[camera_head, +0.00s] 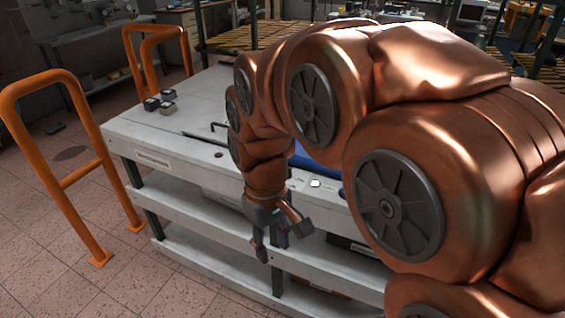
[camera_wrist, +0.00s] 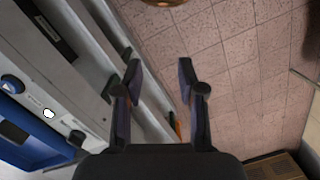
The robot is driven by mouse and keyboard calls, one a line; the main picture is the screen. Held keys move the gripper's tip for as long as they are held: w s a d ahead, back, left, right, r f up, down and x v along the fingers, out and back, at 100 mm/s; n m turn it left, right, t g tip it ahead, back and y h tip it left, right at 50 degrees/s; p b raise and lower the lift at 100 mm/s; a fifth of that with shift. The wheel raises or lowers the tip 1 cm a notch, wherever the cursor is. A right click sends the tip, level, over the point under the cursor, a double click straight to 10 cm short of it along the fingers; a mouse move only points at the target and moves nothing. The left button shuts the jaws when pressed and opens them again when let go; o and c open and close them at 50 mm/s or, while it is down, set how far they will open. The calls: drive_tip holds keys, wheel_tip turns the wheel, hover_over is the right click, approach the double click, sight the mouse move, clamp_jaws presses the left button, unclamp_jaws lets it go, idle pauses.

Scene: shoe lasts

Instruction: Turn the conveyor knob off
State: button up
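My gripper (camera_head: 283,240) hangs fingers-down in front of the workbench's front edge. In the wrist view my gripper (camera_wrist: 156,78) is open, with nothing between its fingers. Left of the fingers in that view, a pale panel strip carries a blue round knob (camera_wrist: 12,84), a small white piece (camera_wrist: 49,113) and a dark round knob (camera_wrist: 76,138). I cannot tell which knob is the conveyor's or how it is set. No finger touches them. In the head view the white piece (camera_head: 315,183) shows, while my arm hides much of the panel around it.
The pale workbench (camera_head: 190,135) has open lower shelves facing my gripper. A blue surface (camera_head: 302,159) lies partly behind my arm. Small dark-and-pale blocks (camera_head: 160,102) stand on the bench top. Orange rails (camera_head: 75,175) stand at left. The tiled floor (camera_wrist: 235,60) is clear below the gripper.

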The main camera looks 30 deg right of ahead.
drive_tip(key=w+d+n, duration=0.1)
drive_tip(key=w+d, duration=0.6)
drive_tip(key=w, duration=0.2)
drive_tip(key=w+d+n+t, duration=0.1)
drive_tip(key=w+d+n, duration=0.1)
drive_tip(key=w+d, duration=0.5)
drive_tip(key=w+d+n, duration=0.1)
drive_tip(key=w+d, duration=0.6)
drive_tip(key=w, duration=0.4)
drive_tip(key=shift+d+f+n, duration=0.2)
drive_tip(key=shift+f+n, duration=0.05)
drive_tip(key=shift+n, duration=0.15)
drive_tip(key=shift+w+d+f, duration=0.2)
drive_tip(key=shift+f, duration=0.05)
drive_tip(key=shift+f+p, duration=0.95)
drive_tip(key=shift+f, duration=2.8)
clamp_jaws()
